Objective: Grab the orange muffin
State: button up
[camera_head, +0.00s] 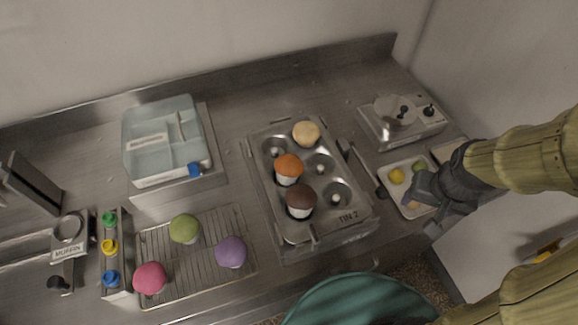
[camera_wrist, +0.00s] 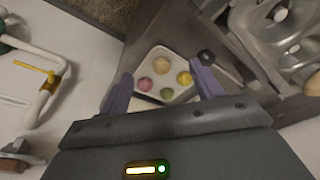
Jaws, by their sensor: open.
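The orange muffin (camera_head: 288,168) sits in a cup of the muffin tin (camera_head: 348,217) labelled TIN 2, in the middle of the counter. A brown muffin (camera_head: 301,200) and a pale cream muffin (camera_head: 306,133) stand in the same tin, before and behind it. My gripper (camera_head: 432,207) is at the right, apart from the tin, over or beside a small white tray (camera_head: 418,212) with small coloured balls. In the wrist view my gripper (camera_wrist: 161,92) is open and empty, with the white tray (camera_wrist: 180,54) beyond its fingers. The orange muffin does not show there.
A wire rack (camera_head: 209,263) at the front left holds green, pink and purple muffins. A metal unit with a round top (camera_head: 394,112) stands right of the tin. A dark-handled tool (camera_head: 366,172) lies between tin and tray.

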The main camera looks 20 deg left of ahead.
jog(key=shift+o, duration=0.3)
jog(key=shift+w+a+r+m, duration=0.1)
jog(key=shift+w+a+m, duration=0.2)
jog(key=w+a+m+g+y+p, duration=0.1)
jog(key=w+a+m+g+p, duration=0.1)
jog(key=w+a+m+g+y+p, duration=0.2)
jog(key=a, duration=0.1)
jog(key=w+a+m+g+y+p, duration=0.1)
jog(key=a+m+g+y+p, duration=0.1)
jog(key=a+m, duration=0.1)
jog(key=shift+w+a+g, duration=0.1)
jog(key=shift+w+g, duration=0.2)
jog(key=shift+w, duration=0.1)
jog(key=w+a+r+m+g+y+p, duration=0.2)
jog(key=w+a+m+g+y+p, duration=0.1)
jog(key=w+a+m+y, duration=0.2)
jog(key=shift+w+a+y, duration=0.4)
jog(key=shift+a+y, duration=0.3)
jog(key=shift+a, duration=0.2)
jog(key=p, duration=0.5)
send_near(289, 169)
jog(key=a+f, duration=0.1)
jog(key=w+a+f, duration=0.1)
jog(key=f, duration=0.1)
jog(key=shift+w+a+f, duration=0.1)
jog(key=shift+w+f, duration=0.05)
jog(key=shift+w, duration=0.05)
jog(key=shift+s+a+f, duration=0.15)
jog(key=shift+a+f, duration=0.1)
jog(key=shift+f, duration=0.05)
